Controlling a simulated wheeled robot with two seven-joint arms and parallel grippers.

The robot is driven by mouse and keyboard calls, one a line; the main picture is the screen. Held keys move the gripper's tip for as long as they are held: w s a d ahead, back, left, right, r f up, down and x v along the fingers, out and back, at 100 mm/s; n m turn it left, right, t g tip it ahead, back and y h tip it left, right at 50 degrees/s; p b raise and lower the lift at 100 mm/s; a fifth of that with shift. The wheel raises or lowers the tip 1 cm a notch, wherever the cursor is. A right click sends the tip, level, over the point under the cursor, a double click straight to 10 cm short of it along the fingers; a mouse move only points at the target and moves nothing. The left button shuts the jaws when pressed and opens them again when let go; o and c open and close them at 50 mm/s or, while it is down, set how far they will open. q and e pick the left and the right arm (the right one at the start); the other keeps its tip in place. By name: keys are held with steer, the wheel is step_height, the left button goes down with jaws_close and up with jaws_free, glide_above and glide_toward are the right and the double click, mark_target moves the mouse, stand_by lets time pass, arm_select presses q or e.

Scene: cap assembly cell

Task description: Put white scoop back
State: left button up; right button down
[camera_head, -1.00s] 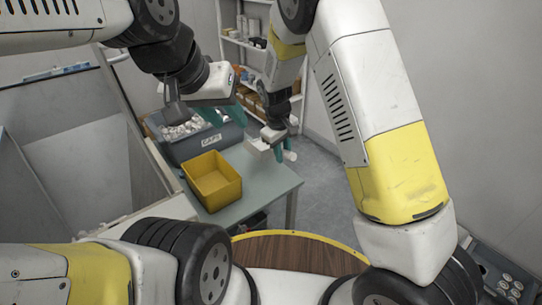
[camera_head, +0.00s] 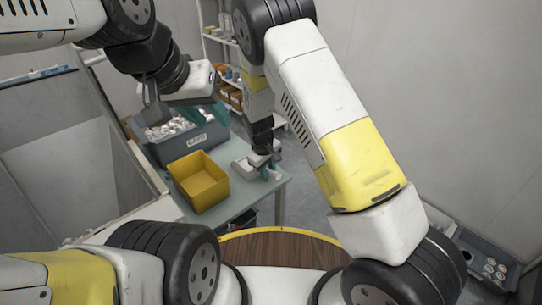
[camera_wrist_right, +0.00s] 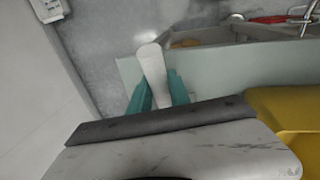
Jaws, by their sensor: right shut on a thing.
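The white scoop (camera_wrist_right: 154,68) is between the teal fingers of my right gripper (camera_wrist_right: 158,90), which is shut on it. In the right wrist view its pale end points away, past the table edge. In the head view my right gripper (camera_head: 268,170) is low at the right end of the table, and only a small part of the scoop (camera_head: 277,175) shows. Whether the scoop touches the table cannot be told. My left gripper (camera_head: 208,112) hangs over the grey caps bin; its finger gap is not clear.
The grey bin (camera_head: 163,153) of white caps stands at the back of the pale green table (camera_head: 236,202). A yellow bin (camera_head: 203,207) stands in front of it, left of my right gripper. Shelves (camera_head: 212,50) stand behind.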

steer(key=c, duration=1.2)
jaws_free()
steer(key=shift+f, duration=0.15)
step_height(320, 180, up, 12)
steer(key=s+a, duration=0.1)
steer(key=s, duration=0.1)
steer(key=s+d+r+m+t+y, duration=0.1)
steer(key=s+d+r+m+y, duration=0.15)
steer(key=d+r, duration=0.5)
steer(key=s+d+r+m+y, duration=0.15)
steer(key=s+d+r, duration=0.25)
steer(key=r, duration=0.6)
steer(key=s+d+r+m+t, duration=0.1)
steer(key=s+d+r+m, duration=0.1)
steer(key=s+d+r, duration=0.2)
steer(key=s+d+r+m+t, duration=0.2)
steer(key=s+d, duration=0.3)
steer(key=s, duration=0.6)
steer(key=shift+s+r+m+h, duration=0.3)
steer(key=shift+r+m, duration=0.3)
steer(key=shift+r, duration=0.3)
